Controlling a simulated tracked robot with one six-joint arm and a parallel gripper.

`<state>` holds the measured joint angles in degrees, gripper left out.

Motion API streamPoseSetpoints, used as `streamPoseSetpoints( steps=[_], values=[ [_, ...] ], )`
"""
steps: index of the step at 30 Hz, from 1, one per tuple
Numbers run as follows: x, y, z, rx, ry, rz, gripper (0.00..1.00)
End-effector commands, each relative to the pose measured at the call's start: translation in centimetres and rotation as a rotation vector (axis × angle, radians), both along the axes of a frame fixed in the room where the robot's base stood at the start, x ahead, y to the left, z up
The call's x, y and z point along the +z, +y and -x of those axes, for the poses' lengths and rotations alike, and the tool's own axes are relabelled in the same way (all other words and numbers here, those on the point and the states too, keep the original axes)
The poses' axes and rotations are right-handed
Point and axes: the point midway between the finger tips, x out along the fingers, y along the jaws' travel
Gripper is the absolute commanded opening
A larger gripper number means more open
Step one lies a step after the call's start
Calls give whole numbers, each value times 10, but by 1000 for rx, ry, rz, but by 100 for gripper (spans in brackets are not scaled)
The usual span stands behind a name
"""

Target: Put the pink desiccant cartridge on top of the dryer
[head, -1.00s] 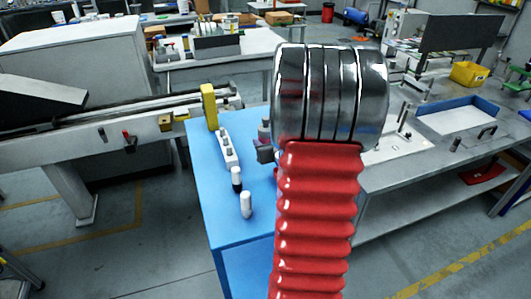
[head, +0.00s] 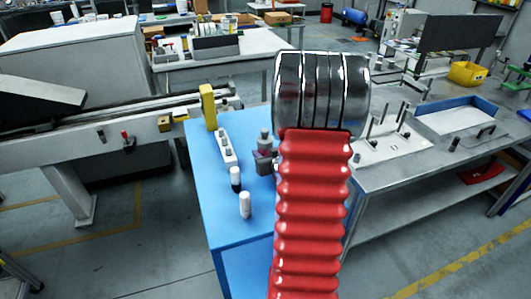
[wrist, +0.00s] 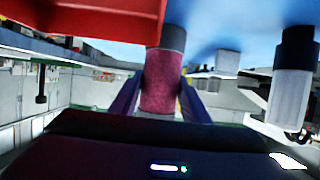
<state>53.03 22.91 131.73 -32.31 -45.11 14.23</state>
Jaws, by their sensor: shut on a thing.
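The pink desiccant cartridge (wrist: 160,85) stands between the two bluish fingers of my gripper (wrist: 160,100) in the wrist view, with its dark grey end at the top of the picture. The gripper is shut on it. In the head view, a small dark part of my gripper (head: 264,160) shows beside my red arm, over the blue table (head: 215,215). My arm hides much of this area. I cannot tell whether the cartridge touches the table. I cannot pick out the dryer with certainty.
On the blue table stand a white knobbed strip (head: 227,148), a yellow block (head: 208,107) and two white-topped cylinders (head: 245,205), (head: 236,178). A white plate with upright pins (head: 390,140) and a blue-edged tray (head: 457,115) lie on the right bench. The table's front left is clear.

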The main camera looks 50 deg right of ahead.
Motion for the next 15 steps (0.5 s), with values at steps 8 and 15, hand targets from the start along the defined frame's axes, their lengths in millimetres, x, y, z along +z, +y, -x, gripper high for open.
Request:
streamPoseSetpoints(
  steps=[8,15],
  values=[
    [-2,0,0,0,-1,0,11],
    [-1,0,0,-1,0,0,59]
  ],
)
